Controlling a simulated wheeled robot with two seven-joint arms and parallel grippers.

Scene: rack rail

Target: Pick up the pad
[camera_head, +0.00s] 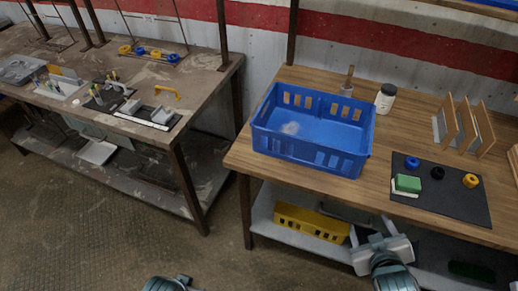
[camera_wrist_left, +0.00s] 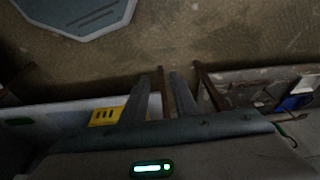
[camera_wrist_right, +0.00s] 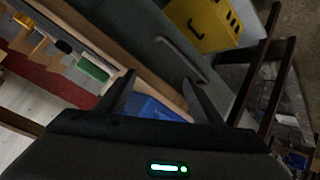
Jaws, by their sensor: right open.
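The pad is a small green block with a white underside (camera_head: 408,183). It lies at the left part of a dark mat (camera_head: 450,208) on the right wooden table. The pad's green side also shows in the right wrist view (camera_wrist_right: 92,69). My right gripper (camera_head: 370,228) is open and empty, in front of the table's front edge and apart from the pad. Its fingers show spread in the right wrist view (camera_wrist_right: 159,78). My left gripper (camera_wrist_left: 159,76) shows its two fingers apart with nothing between them. In the head view only part of my left arm shows at the bottom edge.
A blue crate (camera_head: 310,159) stands left of the mat. Blue (camera_head: 412,162), black (camera_head: 437,172) and yellow (camera_head: 470,180) rings lie on the mat. Upright wooden dividers (camera_head: 467,125) and a white jar (camera_head: 385,98) stand behind. A yellow bin (camera_head: 312,222) sits on the lower shelf.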

